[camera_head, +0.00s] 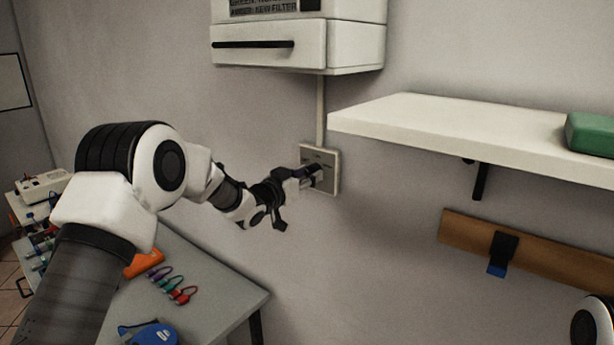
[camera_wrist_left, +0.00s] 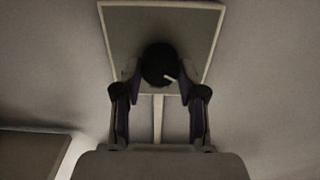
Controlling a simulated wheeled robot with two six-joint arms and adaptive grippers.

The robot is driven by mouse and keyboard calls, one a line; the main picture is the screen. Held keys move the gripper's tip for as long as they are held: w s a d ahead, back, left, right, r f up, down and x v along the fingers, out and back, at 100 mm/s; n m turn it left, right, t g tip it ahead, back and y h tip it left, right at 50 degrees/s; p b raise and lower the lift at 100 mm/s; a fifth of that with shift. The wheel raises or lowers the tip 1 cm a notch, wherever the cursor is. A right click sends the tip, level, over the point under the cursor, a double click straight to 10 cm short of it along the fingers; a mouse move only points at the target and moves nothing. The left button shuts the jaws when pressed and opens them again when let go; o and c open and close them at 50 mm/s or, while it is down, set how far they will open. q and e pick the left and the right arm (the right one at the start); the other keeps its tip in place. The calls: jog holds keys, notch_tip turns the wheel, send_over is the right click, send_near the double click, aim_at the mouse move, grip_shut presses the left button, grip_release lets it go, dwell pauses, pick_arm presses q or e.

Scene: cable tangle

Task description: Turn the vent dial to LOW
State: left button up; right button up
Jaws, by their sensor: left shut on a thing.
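The vent dial (camera_wrist_left: 160,64) is a round black knob with a pale pointer mark. It sits on a square light plate (camera_head: 332,163) on the wall; the plate also fills the top of the left wrist view (camera_wrist_left: 125,22). My left gripper (camera_head: 312,179) is at the plate, and in the left wrist view its two fingers (camera_wrist_left: 160,80) stand on either side of the knob, shut on it. In the wrist view the pale mark points toward the lower right. The plate's lettering is too small to read. In the head view the gripper hides most of the dial.
A white wall unit (camera_head: 270,45) hangs above the plate, joined by a conduit (camera_head: 320,105). A white shelf (camera_head: 450,125) with a green box (camera_head: 590,134) juts out at right. A wooden rail (camera_head: 540,252) is below it. A grey table (camera_head: 215,285) with coloured cables stands lower left.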

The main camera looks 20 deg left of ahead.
pick_arm(q)
jog(key=m+b, duration=1.1)
jog(key=b, duration=0.1)
jog(key=shift+f+b, duration=0.1)
jog(key=shift+b, duration=0.25)
jog(key=shift+m+b, duration=0.3)
jog(key=shift+m, duration=0.1)
jog(key=shift+r, duration=0.25)
